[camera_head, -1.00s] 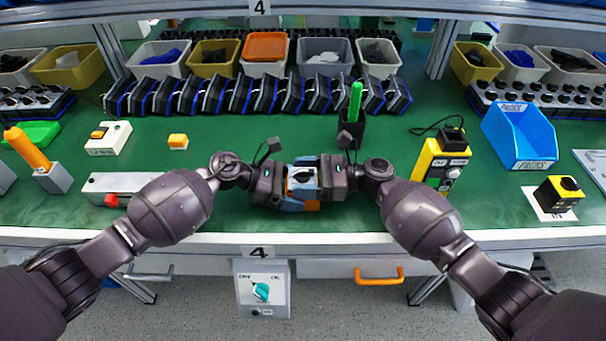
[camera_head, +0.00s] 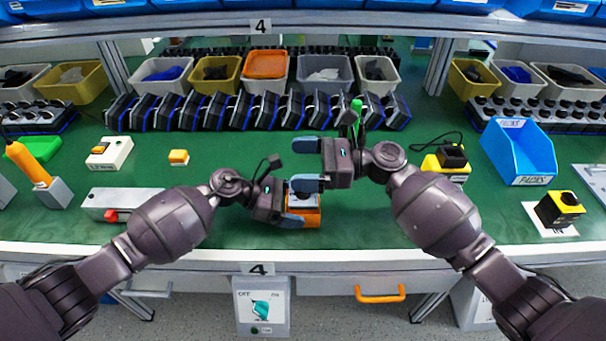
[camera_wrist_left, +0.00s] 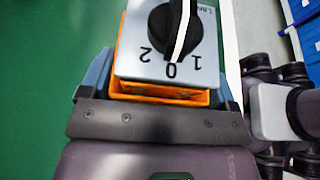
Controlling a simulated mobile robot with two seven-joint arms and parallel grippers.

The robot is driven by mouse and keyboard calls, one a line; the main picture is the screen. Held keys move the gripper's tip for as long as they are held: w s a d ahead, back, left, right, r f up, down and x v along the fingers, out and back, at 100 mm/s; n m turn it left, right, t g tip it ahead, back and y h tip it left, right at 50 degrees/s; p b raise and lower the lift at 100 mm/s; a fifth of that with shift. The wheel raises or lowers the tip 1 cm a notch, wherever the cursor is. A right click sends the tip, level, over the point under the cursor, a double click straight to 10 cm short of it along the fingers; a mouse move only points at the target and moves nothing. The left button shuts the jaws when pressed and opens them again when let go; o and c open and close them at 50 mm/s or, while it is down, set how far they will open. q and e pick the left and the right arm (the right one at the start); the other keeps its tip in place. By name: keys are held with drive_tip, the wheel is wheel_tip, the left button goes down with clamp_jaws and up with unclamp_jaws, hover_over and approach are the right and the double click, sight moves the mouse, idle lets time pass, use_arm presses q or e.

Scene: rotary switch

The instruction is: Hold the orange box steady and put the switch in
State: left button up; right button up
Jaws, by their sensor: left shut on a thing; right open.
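The orange box (camera_head: 305,215) stands near the table's front edge, with my left gripper (camera_head: 297,208) shut on it. In the left wrist view the box (camera_wrist_left: 160,92) sits between the blue fingers. The switch (camera_wrist_left: 172,45), a grey plate with a black knob, lies at the box's top. A strip of the orange rim and inside shows along the plate's near edge, and I cannot tell if it is fully seated. In the head view the switch (camera_head: 302,200) is partly hidden. My right gripper (camera_head: 306,164) is open and empty, just behind and above the box.
A green-handled tool (camera_head: 356,105) stands upright behind my right gripper. A grey block with a red button (camera_head: 125,204) lies left. A yellow control box (camera_head: 446,163) and a blue bin (camera_head: 517,150) are at right.

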use_arm(q)
drive_tip(key=o, duration=0.8)
drive_tip(key=v, duration=1.2)
